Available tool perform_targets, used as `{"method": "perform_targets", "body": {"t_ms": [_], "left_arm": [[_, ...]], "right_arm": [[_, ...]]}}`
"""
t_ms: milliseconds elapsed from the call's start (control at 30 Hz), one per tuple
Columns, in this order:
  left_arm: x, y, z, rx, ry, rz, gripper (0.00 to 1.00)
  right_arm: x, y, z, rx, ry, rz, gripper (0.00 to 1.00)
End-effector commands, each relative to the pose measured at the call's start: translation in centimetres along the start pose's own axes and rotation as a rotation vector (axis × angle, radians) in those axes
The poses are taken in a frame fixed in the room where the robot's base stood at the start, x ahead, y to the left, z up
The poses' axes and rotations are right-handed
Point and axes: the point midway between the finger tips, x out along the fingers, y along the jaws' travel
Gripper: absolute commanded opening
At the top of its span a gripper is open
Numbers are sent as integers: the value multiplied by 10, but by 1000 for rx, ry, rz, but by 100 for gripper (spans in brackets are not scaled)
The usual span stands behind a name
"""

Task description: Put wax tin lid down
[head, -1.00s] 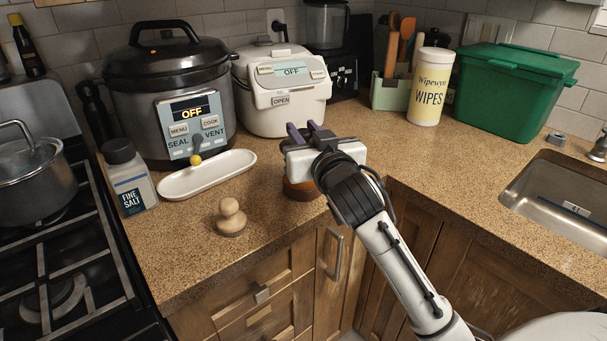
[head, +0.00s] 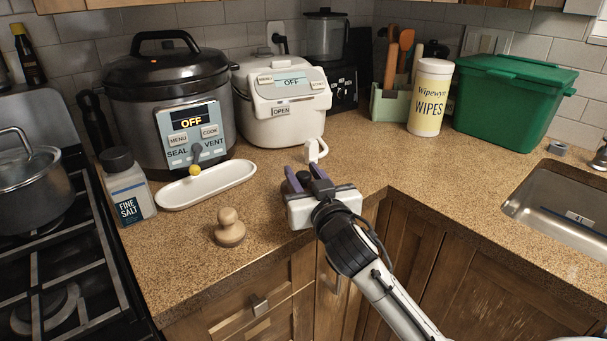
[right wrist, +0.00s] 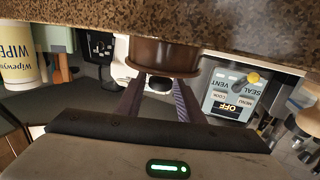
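The brown round wax tin (right wrist: 165,57) sits by the worktop in the right wrist view, which is upside down. A dark knob-like part (right wrist: 160,84) shows at the tin, between my right fingertips. I cannot tell whether they touch it. In the head view, my right gripper (head: 304,170) has two purple fingers spread apart, low over the counter near its front edge. A dark round part (head: 303,178) shows between the fingers there. The gripper's white body hides the tin in that view. My left gripper is not in view.
A white oblong tray (head: 206,186), a wooden knob-shaped piece (head: 229,230) and a salt bottle (head: 128,188) stand left. A pressure cooker (head: 175,105) and white rice cooker (head: 281,100) stand behind. A white curved object (head: 316,151) is just beyond the fingers. Counter toward the sink (head: 560,205) is clear.

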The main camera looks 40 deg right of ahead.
Motion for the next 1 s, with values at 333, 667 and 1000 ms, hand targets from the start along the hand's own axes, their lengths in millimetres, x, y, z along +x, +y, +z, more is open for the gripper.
{"method": "perform_targets", "body": {"t_ms": [333, 667, 1000], "left_arm": [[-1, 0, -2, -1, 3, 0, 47], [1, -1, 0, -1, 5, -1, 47], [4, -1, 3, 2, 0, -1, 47]], "right_arm": [[0, 0, -2, -1, 1, 0, 44], [-48, -1, 0, 3, -2, -3, 44], [-109, 0, -1, 2, -1, 0, 44]]}}
